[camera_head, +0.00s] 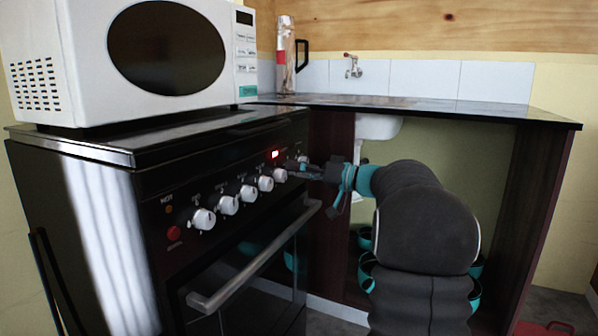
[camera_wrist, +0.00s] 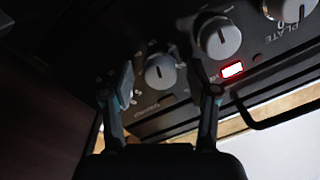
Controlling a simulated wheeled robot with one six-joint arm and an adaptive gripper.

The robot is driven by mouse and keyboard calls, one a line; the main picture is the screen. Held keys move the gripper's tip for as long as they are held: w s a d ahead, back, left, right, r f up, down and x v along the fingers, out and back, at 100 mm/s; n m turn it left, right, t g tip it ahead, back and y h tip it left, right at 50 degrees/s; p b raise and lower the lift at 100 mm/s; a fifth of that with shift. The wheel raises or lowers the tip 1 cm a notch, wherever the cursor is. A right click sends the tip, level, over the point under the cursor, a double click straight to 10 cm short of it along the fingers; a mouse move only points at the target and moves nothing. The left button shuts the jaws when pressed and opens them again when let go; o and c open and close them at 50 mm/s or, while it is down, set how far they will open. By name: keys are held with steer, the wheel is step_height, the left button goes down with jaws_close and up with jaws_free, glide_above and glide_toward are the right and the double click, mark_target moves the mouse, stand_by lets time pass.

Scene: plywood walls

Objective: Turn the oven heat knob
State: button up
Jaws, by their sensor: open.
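The black oven (camera_head: 160,190) has a row of several silver-white knobs along its front panel, with a small lit red display (camera_head: 273,154) above them. My gripper (camera_head: 297,167) is at the right end of this row, close to the panel. In the wrist view, a round knob (camera_wrist: 160,72) with a pointer line shows between the two open fingers of my gripper (camera_wrist: 165,85). I cannot tell whether the fingers touch it. A second knob (camera_wrist: 219,37) lies outside the right finger, near the display (camera_wrist: 232,69). In the head view my gripper partly hides the end knob.
A white microwave (camera_head: 150,60) stands on the oven top. The oven door handle (camera_head: 255,258) juts out below the knobs. A dark counter (camera_head: 450,108) with a sink runs behind my arm. Teal pots (camera_head: 366,270) sit in the open space beneath it.

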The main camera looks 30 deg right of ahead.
steer(key=v, duration=1.2)
stand_by(0.3)
step_height(320, 180, down, 11)
steer(key=s+m+g+h, duration=0.2)
steer(key=m+g+h, duration=0.1)
steer(key=m, duration=0.4)
steer(key=s+a+f+m+g+h+p, duration=0.2)
steer(key=s+a+f+m+g+h, duration=0.15)
steer(key=s+a+f+g, duration=0.4)
steer(key=s+a+r+n+t+h+p, duration=0.1)
steer(key=s+a+r+n+p, duration=0.3)
steer(key=s+a, duration=0.5)
steer(key=s+a+r+n+t+h+p, duration=0.1)
steer(key=s+a+r+n+h+p, duration=0.3)
steer(key=s+a, duration=0.6)
step_height(320, 180, up, 2)
steer(key=shift+a+r+n+p, duration=0.15)
steer(key=shift+a+n+p, duration=0.2)
